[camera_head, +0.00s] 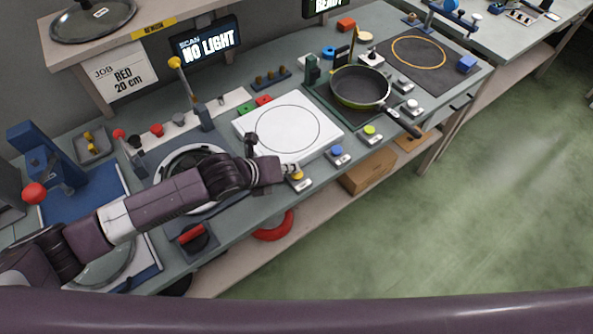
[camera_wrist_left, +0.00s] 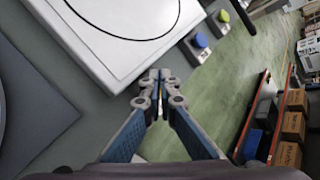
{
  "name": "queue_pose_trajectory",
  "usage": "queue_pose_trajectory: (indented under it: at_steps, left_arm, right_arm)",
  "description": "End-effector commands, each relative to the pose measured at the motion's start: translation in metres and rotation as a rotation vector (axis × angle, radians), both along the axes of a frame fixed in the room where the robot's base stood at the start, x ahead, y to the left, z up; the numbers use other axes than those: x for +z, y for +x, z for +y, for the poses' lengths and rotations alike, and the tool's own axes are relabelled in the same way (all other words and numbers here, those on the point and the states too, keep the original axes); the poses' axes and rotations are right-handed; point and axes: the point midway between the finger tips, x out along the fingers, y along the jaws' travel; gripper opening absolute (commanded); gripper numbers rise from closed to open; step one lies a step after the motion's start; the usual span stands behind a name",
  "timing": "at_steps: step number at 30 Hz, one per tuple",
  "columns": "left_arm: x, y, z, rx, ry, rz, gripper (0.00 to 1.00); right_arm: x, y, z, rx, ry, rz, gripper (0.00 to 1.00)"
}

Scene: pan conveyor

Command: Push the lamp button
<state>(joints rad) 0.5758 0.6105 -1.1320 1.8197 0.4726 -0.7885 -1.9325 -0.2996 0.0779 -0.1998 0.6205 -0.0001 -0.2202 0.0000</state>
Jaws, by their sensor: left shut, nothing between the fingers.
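My left arm reaches in from the left over the bench, and its gripper (camera_head: 287,168) is shut and empty. Its fingertips are at a small box with a yellow button (camera_head: 298,176) on the bench's front edge, beside the white square plate. I cannot tell whether they touch the button. In the left wrist view the shut fingertips (camera_wrist_left: 160,78) hide most of that box. A blue button (camera_head: 336,151) and a green button (camera_head: 370,130) stand farther along the edge. No label shows which one is the lamp's. My right gripper is not in view.
A screen (camera_head: 206,39) reads "NO LIGHT". The white plate (camera_head: 250,128) with a drawn circle lies beside the gripper. A pan (camera_head: 358,86) sits farther right, its handle over the front edge. My left forearm passes over a round ring fixture. Open floor (camera_head: 500,200) lies in front.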

Motion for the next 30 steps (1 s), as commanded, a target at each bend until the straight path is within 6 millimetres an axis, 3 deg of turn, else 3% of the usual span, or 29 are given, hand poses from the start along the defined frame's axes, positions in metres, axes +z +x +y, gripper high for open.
queue_pose_trajectory:
  at_steps: [5,21,30]
  left_arm:
    - [0.005,0.0,0.0,0.001,0.0,-0.001,0.0]
    - [0.059,0.001,0.0,0.0,-0.001,-0.001,0.0]
    - [0.06,0.0,0.0,0.0,-0.001,-0.001,0.0]
  right_arm:
    - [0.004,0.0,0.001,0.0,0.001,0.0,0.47]
    - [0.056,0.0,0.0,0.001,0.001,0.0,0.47]
    - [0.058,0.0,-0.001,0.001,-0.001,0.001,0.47]
